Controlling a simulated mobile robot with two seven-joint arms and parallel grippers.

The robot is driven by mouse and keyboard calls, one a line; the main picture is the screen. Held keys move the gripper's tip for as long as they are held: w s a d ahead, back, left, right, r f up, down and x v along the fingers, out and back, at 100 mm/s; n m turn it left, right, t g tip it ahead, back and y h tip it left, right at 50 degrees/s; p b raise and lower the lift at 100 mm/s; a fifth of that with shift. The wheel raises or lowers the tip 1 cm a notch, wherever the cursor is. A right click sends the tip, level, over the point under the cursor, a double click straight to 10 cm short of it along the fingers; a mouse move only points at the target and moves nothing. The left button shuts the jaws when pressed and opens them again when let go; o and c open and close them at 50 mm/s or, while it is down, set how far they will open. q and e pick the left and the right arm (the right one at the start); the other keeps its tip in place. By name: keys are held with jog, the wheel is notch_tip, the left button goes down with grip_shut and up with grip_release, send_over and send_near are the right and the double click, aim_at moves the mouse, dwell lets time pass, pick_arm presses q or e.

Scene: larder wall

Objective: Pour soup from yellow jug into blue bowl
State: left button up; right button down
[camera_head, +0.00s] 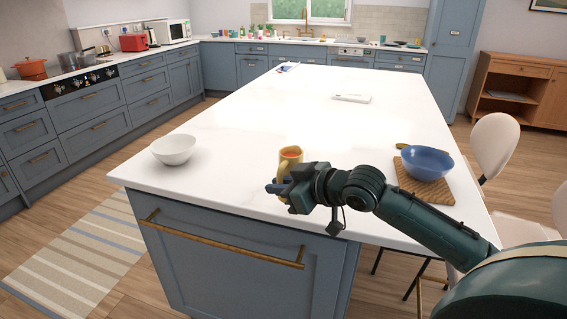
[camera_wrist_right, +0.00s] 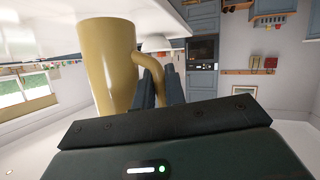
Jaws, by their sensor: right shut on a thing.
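The yellow jug (camera_head: 291,155) stands upright near the front edge of the white island, with orange-brown soup showing at its mouth. My right gripper (camera_head: 284,187) is in front of it, shut on the jug's handle. In the right wrist view the jug (camera_wrist_right: 110,65) fills the upper left, and the fingers (camera_wrist_right: 160,88) close around its handle (camera_wrist_right: 152,65). I cannot tell whether the jug touches the counter. The blue bowl (camera_head: 427,162) sits on a wooden board (camera_head: 420,188) at the right side of the island, beyond my right forearm. My left gripper does not show.
A white bowl (camera_head: 173,149) stands on the island's left side. A white book-like object (camera_head: 352,98) lies farther back. The island top (camera_head: 240,120) is otherwise mostly clear. Pale chairs (camera_head: 494,145) stand at right.

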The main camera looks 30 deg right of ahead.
jog(key=s+a+f+m+h, duration=0.4)
jog(key=s+a+f, duration=0.3)
jog(key=s, duration=0.5)
jog(key=shift+a+f+t+h, duration=0.3)
jog(key=shift+a+t, duration=0.1)
jog(key=shift+a, duration=0.9)
jog(key=shift+d, duration=0.2)
